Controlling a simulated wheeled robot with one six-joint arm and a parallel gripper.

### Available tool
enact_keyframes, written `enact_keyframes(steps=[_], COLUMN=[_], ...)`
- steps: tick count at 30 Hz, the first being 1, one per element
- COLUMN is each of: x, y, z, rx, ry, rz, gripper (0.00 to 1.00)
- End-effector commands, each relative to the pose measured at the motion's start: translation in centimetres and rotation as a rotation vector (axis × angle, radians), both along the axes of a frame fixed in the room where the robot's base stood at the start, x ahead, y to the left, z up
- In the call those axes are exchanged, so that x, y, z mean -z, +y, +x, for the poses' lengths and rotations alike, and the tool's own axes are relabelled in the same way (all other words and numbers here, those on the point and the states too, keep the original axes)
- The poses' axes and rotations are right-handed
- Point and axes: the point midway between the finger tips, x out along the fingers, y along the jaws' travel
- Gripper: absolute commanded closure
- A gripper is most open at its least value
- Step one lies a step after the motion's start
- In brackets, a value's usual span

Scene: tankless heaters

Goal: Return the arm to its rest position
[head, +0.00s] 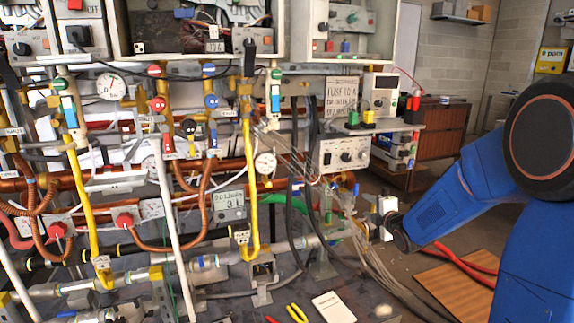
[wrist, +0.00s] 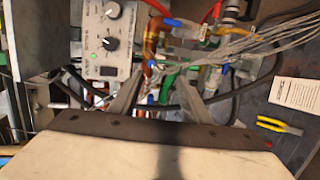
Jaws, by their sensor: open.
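My gripper (head: 364,226) is at the end of my blue arm, right of the pipe wall in the head view. In the wrist view my gripper (wrist: 160,90) shows two grey fingers spread apart, with nothing held between them. Copper, blue and green fittings show beyond the fingers; whether the fingers touch any of them I cannot tell. My arm reaches in from the right side of the head view, bent at the elbow.
A dense wall of copper pipes (head: 215,170), yellow hoses and gauges fills the left. A grey control box (head: 345,155) stands close above my gripper. Wires hang beside it. Yellow pliers (head: 297,313) and a white card (head: 333,308) lie below. Floor at right holds red hoses (head: 465,262).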

Motion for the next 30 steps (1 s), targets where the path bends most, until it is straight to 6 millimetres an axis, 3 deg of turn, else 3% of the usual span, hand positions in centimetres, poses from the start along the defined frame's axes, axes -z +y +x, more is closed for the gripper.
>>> enact_keyframes(steps=[3, 14, 23, 30], x=[-1.5, -3.3, -3.6, -3.0], y=[-0.6, -1.8, -1.7, -0.9], z=[-2.7, -12.6, -22.8, -31.9], rx=[0.081, 0.357, 0.610, 0.824], ry=[0.078, 0.312, 0.482, 0.610], rz=[0.099, 0.433, 0.723, 0.948], gripper=[0.57, 0.57, 0.57, 0.57])
